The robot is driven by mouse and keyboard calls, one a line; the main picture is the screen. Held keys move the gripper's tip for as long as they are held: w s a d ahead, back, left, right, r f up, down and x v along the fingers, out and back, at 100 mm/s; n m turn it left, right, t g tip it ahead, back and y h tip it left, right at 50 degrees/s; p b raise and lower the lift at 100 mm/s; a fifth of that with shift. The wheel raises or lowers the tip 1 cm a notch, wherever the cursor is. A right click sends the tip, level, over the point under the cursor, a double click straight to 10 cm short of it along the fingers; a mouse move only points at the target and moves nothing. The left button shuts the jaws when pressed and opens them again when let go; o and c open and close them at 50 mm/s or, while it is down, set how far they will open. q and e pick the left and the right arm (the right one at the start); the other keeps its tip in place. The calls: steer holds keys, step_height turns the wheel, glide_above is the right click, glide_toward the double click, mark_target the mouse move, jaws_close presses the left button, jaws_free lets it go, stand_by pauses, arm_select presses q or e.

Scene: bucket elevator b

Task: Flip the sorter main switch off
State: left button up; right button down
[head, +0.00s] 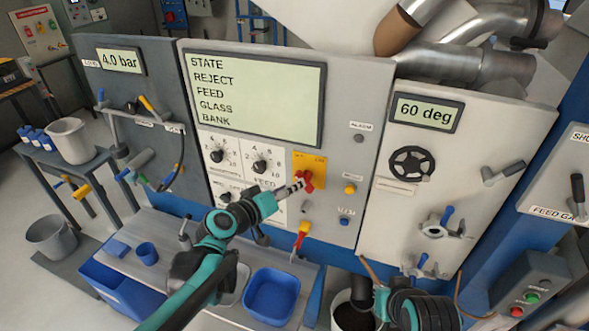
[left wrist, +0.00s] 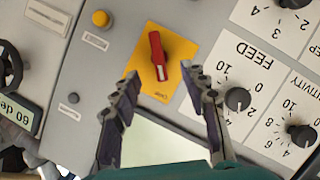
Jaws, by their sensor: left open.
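The sorter main switch is a red rotary handle (head: 307,181) on a yellow plate (head: 318,164), set in the grey panel under the large display. In the left wrist view the red handle (left wrist: 157,54) stands nearly along the picture's vertical, slightly tilted, on its yellow plate (left wrist: 147,80). My left gripper (head: 298,186) is at the switch, partly covering it in the head view. In the left wrist view my left gripper (left wrist: 161,78) is open, its fingers apart on either side of the plate's lower part. Nothing is between the fingers, and contact with the handle cannot be told.
FEED knob (left wrist: 238,99) and other dials sit beside the switch; a yellow button (head: 350,188) is on its other side. A red-and-yellow handle (head: 302,236) hangs below. A blue bin (head: 271,296) stands on the bench. My right arm shows at the bottom right.

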mark_target(306, 178)
arm_select(q)
steer(key=b+x, duration=0.1)
steer(key=x, duration=0.5)
steer(key=shift+d+f, duration=0.1)
steer(key=shift+f, duration=0.15)
steer(key=shift+w+d, duration=0.15)
steer(key=shift+w, duration=0.1)
